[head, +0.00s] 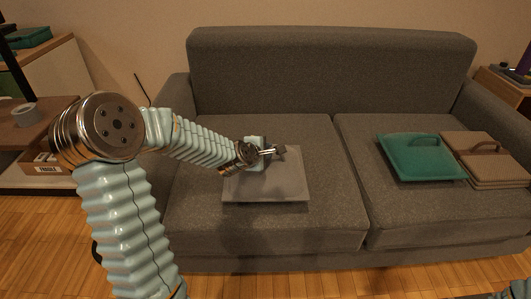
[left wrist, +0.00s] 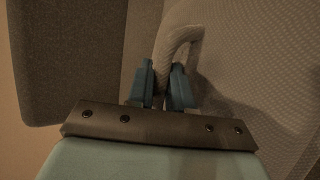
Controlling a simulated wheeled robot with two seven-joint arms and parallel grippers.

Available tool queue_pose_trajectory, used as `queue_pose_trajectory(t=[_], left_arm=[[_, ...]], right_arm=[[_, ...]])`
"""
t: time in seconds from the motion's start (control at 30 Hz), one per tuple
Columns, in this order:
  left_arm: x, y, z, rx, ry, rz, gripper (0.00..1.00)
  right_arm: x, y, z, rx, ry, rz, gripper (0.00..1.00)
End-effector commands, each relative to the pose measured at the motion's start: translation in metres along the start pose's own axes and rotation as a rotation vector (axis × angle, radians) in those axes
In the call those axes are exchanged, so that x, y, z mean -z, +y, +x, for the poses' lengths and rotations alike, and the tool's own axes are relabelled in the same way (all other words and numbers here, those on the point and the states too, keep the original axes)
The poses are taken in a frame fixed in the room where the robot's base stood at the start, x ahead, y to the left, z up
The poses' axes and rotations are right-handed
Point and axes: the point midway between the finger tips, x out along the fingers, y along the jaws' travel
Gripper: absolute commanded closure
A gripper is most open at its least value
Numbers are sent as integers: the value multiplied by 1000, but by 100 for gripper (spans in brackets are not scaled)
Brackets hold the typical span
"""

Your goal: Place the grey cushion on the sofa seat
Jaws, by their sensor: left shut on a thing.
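The grey cushion (head: 277,184) is a flat square with a loop handle. In the head view it lies flat over the left seat (head: 330,221) of the grey sofa; I cannot tell whether it touches the seat or hangs just above it. My left gripper (head: 273,151) is at its back edge, shut on the cushion's handle. In the left wrist view the blue fingers (left wrist: 161,88) close around the curved handle (left wrist: 181,42), with the cushion's woven surface (left wrist: 252,50) to the right.
A green cushion (head: 419,162) and a brown cushion (head: 487,165), both with handles, lie on the right seat. The sofa backrest (head: 325,70) rises behind. A side table with a cup (head: 24,114) stands at the left. The seat's left front is bare.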

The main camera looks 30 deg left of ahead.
Motion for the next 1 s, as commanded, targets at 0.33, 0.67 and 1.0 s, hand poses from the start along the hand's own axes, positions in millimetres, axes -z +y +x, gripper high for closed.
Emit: queue_pose_trajectory(t=[0.33, 0.67, 1.0], left_arm=[[2, -8, 5, -3, -1, 0, 100], [2, -9, 5, -1, -1, -1, 54], [3, -6, -8, -3, 1, 0, 54]], right_arm=[[1, 2, 2, -1, 2, 1, 57], [1, 2, 3, -2, 2, 2, 57], [0, 2, 2, -1, 1, 1, 57]])
